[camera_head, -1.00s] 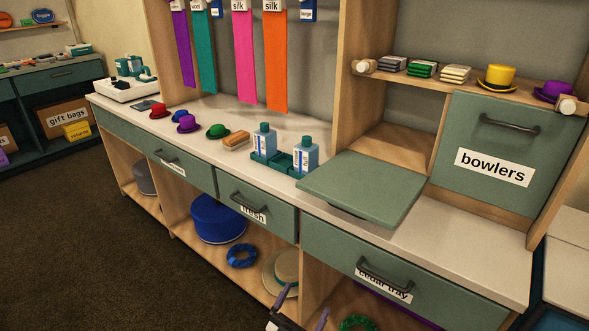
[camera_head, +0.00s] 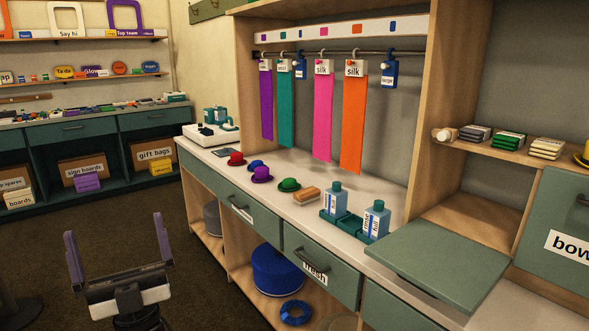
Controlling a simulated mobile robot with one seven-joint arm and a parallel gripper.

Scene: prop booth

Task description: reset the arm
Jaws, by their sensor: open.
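My gripper (camera_head: 118,252) is at the lower left of the head view, its two purple fingers upright and spread wide apart. Nothing is between them. It is over the dark carpet, left of the counter and apart from it. Most of my arm is out of the picture below.
The counter (camera_head: 395,190) at the right bears small hats, a brush (camera_head: 306,196) and a teal caddy (camera_head: 340,224) with bottles. A green flap (camera_head: 435,262) stands open, level, above the counter. Shelves with boxes line the back left. The carpet (camera_head: 200,290) between is clear.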

